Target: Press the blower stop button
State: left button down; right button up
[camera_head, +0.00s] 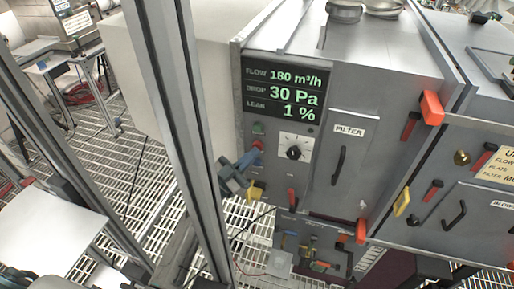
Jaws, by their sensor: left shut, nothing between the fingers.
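The grey blower cabinet carries a lit display (282,90) reading flow 180 m³/h, drop 30 Pa and leak 1 %. Below the display's left part is a green button (258,128). Just under it is a red button (258,145), partly covered by my gripper. My left gripper (254,157) is shut and empty, with its blue-grey tip right at the lower edge of the red button. I cannot tell whether the tip touches it. A black knob on a white dial (295,150) sits to the right. My right gripper is out of view.
A metal upright (180,110) stands close in front, left of the panel. A FILTER door (345,150) with a black handle, red latches (432,108) and a yellow handle (402,202) are to the right. Grating floor (130,160) is open at left.

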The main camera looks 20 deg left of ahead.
pick_arm(q)
jog(key=s+p, duration=0.2)
jog(key=s, duration=0.4)
jog(key=shift+p, duration=0.4)
jog(key=shift+a+f, duration=0.1)
jog(key=shift+a, duration=0.05)
dwell(0.5)
